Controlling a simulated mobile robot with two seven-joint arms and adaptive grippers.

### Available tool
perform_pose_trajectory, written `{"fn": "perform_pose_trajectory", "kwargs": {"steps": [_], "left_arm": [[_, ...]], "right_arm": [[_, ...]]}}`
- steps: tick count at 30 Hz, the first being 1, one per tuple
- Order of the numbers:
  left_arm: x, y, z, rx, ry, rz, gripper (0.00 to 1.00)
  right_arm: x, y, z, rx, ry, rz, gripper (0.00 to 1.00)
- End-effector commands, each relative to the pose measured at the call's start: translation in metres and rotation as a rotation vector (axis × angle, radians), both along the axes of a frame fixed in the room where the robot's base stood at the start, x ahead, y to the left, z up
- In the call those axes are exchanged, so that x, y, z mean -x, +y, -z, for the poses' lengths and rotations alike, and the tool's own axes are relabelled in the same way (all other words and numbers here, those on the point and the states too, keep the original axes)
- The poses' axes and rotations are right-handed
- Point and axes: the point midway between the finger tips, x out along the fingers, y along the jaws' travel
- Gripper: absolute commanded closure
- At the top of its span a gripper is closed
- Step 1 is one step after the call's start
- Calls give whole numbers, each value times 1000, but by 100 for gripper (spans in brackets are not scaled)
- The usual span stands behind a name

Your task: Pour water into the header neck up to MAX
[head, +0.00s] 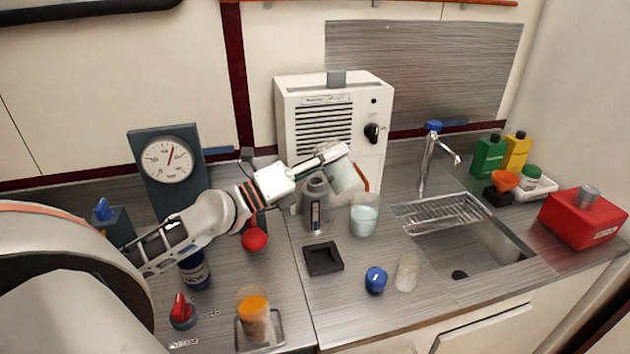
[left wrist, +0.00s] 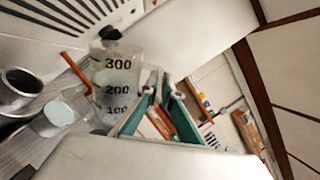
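My left gripper (head: 338,152) is shut on a clear measuring jug (head: 345,178) near its upper end. The jug is tilted and held up beside the grey header neck (head: 316,186), its rim toward the neck side. In the left wrist view, the jug (left wrist: 115,85) shows marks 100, 200 and 300, and my teal fingers (left wrist: 163,88) close at its side. The neck's dark opening (left wrist: 18,88) is at the far left there. A small gauge (head: 315,216) stands in front of the neck; its level is too small to read. My right gripper is not in view.
A beaker of pale liquid (head: 363,217) stands close right of the neck. The white heater (head: 340,100) is behind. A black square tray (head: 323,259), blue knob (head: 376,279) and clear glass (head: 407,272) lie in front. The sink (head: 475,245) and faucet (head: 432,160) are right.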

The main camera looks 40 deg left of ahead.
Motion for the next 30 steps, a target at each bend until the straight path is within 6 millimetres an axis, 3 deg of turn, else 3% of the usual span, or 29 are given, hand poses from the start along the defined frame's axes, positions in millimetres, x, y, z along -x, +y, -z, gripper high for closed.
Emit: {"fn": "perform_pose_trajectory", "kwargs": {"steps": [30], "left_arm": [[-1, 4, -10, 116, 16, 9, 100]], "right_arm": [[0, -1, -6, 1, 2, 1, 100]]}}
